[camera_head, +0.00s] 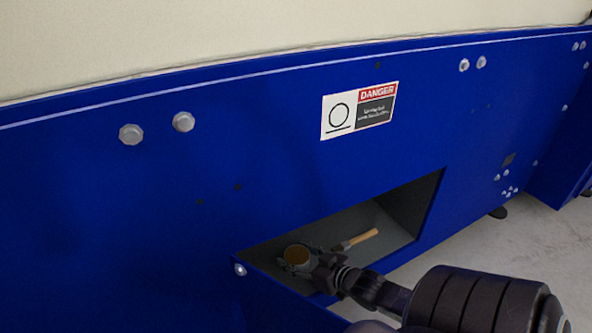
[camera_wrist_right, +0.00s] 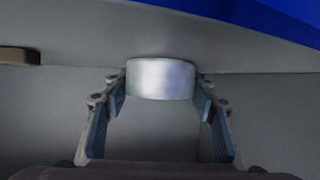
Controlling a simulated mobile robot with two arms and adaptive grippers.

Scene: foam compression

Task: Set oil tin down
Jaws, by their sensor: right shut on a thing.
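The oil tin (camera_head: 298,255) is a small round tin with a brownish top, inside the open recess of the blue machine. In the right wrist view the tin (camera_wrist_right: 160,78) shows its shiny silver side between the fingertips. My right gripper (camera_head: 297,268) reaches into the recess from the lower right and is shut on the tin; its fingers (camera_wrist_right: 160,103) flank it in the wrist view. The tin looks upright. I cannot tell whether its base touches the recess floor. My left gripper is in neither view.
A tool with a wooden handle (camera_head: 362,240) lies in the recess to the right of the tin; its end also shows in the wrist view (camera_wrist_right: 18,56). The recess (camera_head: 405,208) has grey walls and a blue front edge. A danger sign (camera_head: 360,110) is above it.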

